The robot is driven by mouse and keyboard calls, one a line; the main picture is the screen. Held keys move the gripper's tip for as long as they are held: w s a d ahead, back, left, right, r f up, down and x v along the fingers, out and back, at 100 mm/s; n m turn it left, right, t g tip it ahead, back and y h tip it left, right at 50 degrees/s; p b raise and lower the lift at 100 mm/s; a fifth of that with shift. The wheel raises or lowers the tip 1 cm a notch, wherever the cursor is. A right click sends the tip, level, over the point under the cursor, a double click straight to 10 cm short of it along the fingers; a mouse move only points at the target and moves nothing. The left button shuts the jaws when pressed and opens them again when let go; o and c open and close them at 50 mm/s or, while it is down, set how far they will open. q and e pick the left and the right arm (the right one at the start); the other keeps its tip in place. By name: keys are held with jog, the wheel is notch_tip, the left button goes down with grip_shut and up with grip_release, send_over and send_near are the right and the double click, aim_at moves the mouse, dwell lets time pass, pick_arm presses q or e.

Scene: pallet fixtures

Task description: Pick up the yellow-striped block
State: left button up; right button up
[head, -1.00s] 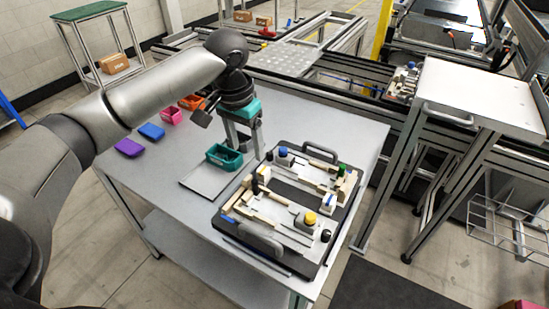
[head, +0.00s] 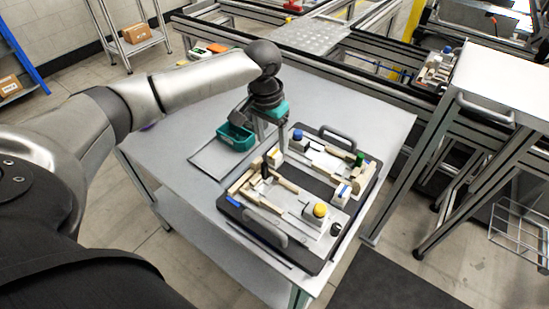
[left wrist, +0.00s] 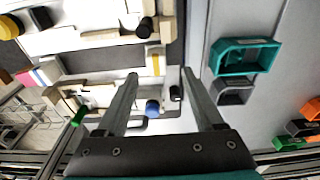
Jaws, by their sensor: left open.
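The yellow-striped block (left wrist: 155,62) is a small pale block with a yellow band. It sits on the pallet fixture (head: 318,262) at its left side, among beige rails. In the head view the block (head: 274,157) is partly hidden by my left gripper (head: 271,147). My left gripper is open and points down over the block. In the left wrist view the block appears between and just beyond the fingertips (left wrist: 159,73), with a gap on each side. I see no contact. My right gripper is not in view.
A teal bin (head: 235,137) stands on the table left of the fixture, close to my gripper. A dark peg (head: 265,171), a yellow-topped block (head: 320,210) and a blue-topped piece (head: 298,135) stand nearby.

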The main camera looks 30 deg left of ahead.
aim_at(274, 152)
pick_arm(q)
jog(key=f, duration=0.3)
jog(key=f+b, duration=0.1)
jog(key=f, duration=0.1)
jog(key=shift+w+d, duration=0.15)
jog(key=shift+d, duration=0.1)
jog(key=shift+c, duration=0.2)
grip_shut()
